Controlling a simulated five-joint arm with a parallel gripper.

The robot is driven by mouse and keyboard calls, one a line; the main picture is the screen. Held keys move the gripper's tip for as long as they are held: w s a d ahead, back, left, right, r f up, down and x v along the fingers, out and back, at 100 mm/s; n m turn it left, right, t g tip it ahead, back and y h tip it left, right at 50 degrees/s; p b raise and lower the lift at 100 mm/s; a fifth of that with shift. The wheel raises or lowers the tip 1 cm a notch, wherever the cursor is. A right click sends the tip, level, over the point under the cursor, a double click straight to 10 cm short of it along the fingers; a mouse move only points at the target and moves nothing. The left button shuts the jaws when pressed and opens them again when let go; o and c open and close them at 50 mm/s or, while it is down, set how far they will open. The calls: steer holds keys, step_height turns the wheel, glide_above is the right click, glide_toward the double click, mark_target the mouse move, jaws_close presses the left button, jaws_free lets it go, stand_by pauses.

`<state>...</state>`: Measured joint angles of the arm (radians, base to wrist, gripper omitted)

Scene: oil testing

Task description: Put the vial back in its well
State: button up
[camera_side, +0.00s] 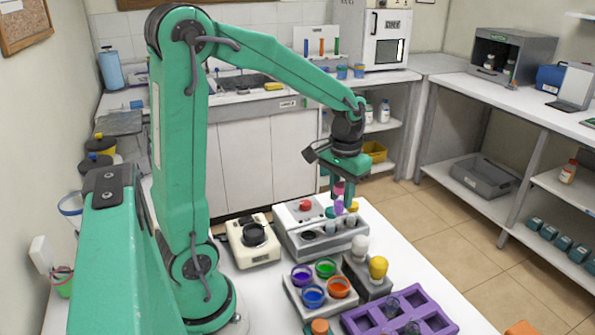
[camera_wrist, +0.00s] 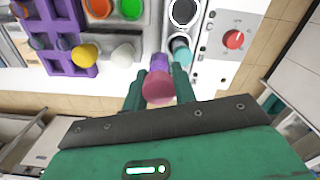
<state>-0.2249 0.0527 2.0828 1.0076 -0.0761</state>
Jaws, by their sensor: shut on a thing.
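My gripper (camera_side: 338,205) is shut on a vial with a pink cap (camera_side: 338,188) and a purple body (camera_side: 339,207). In the wrist view the vial's cap (camera_wrist: 158,88) sits between the two finger ends of my gripper (camera_wrist: 159,88), with the purple body (camera_wrist: 159,63) beyond. The vial is above the grey-white machine (camera_side: 290,238), which has a red knob (camera_side: 305,205) and dark wells along its front. A teal-capped vial (camera_wrist: 181,48) stands in the machine next to the held vial. Whether the held vial's lower end touches a well cannot be told.
A cream device with a black dial (camera_side: 254,236) stands left of the machine. In front are a rack of coloured cups (camera_side: 313,296), a grey block with white and yellow bulb-topped items (camera_side: 378,268), and a purple rack (camera_side: 436,310).

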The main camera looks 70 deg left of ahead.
steer(key=s+a+f+n, duration=0.2)
steer(key=s+a, duration=0.2)
steer(key=s, duration=0.1)
steer(key=shift+s+n, duration=0.3)
steer(key=shift+s, duration=0.1)
steer(key=shift+f, duration=0.35)
steer(key=shift+f, duration=1.55)
steer(key=shift+f, duration=1.65)
stand_by(1.1)
stand_by(0.6)
steer(key=o, duration=1)
steer(key=shift+r, duration=3.95)
